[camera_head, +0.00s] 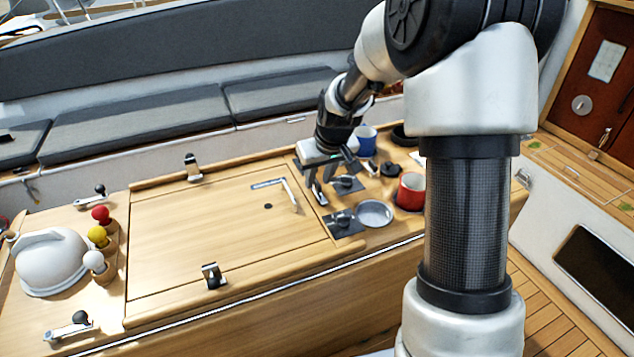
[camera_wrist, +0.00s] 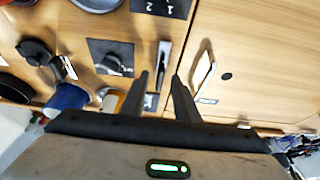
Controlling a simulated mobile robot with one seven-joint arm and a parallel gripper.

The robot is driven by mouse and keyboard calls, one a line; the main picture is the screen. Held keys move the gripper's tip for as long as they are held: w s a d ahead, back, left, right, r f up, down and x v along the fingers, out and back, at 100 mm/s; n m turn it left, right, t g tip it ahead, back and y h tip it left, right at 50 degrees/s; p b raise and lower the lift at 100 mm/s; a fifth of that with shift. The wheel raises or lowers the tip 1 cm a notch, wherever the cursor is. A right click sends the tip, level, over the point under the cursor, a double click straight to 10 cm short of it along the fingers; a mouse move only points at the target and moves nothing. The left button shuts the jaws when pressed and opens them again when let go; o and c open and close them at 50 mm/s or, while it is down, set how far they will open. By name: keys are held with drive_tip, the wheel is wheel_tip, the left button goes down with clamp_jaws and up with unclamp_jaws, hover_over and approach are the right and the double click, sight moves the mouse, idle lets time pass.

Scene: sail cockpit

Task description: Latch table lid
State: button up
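The wooden table lid (camera_head: 190,235) lies flat and closed-looking in the table top. A metal latch (camera_head: 191,167) sits at its far edge and another latch (camera_head: 211,276) at its near edge. A bent metal bar (camera_head: 290,195) stands at the lid's right part; it seems to show in the wrist view (camera_wrist: 203,72). My gripper (camera_head: 332,178) is just right of the lid, pointing down near the switch panels. In the wrist view my gripper (camera_wrist: 160,88) has its two fingers apart, with a slim silver lever (camera_wrist: 163,58) ahead of the gap. It is not clearly gripped.
Right of the lid are a black switch panel (camera_head: 343,224), a metal dish (camera_head: 374,213), a red mug (camera_head: 410,190) and a blue mug (camera_head: 366,138). Left are red (camera_head: 101,214) and yellow (camera_head: 98,236) knobs and a white dome (camera_head: 50,262). The lid's surface is mostly clear.

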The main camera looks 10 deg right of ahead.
drive_tip(key=shift+x, duration=1.25)
clamp_jaws()
drive_tip(key=m, duration=0.1)
drive_tip(key=m+h+b, duration=0.1)
drive_tip(key=shift+a+m, duration=0.2)
drive_tip(key=shift+m, duration=0.2)
drive_tip(key=m+h, duration=0.2)
drive_tip(key=m, duration=0.3)
drive_tip(key=shift+w+m, duration=0.1)
drive_tip(key=shift+m, duration=0.2)
drive_tip(key=m, duration=0.2)
drive_tip(key=m+g+h, duration=0.1)
drive_tip(key=m, duration=0.1)
drive_tip(key=shift+w+r+m+g+h+p, duration=0.1)
drive_tip(key=shift+m+g+h+p, duration=0.2)
drive_tip(key=shift+p, duration=0.05)
drive_tip(key=m+g, duration=0.1)
drive_tip(key=m, duration=0.1)
drive_tip(key=m+p, duration=0.1)
drive_tip(key=m, duration=0.1)
drive_tip(key=shift+a+m+g+h, duration=0.1)
drive_tip(key=shift+m+g+h, duration=0.2)
drive_tip(key=shift+m+g, duration=0.1)
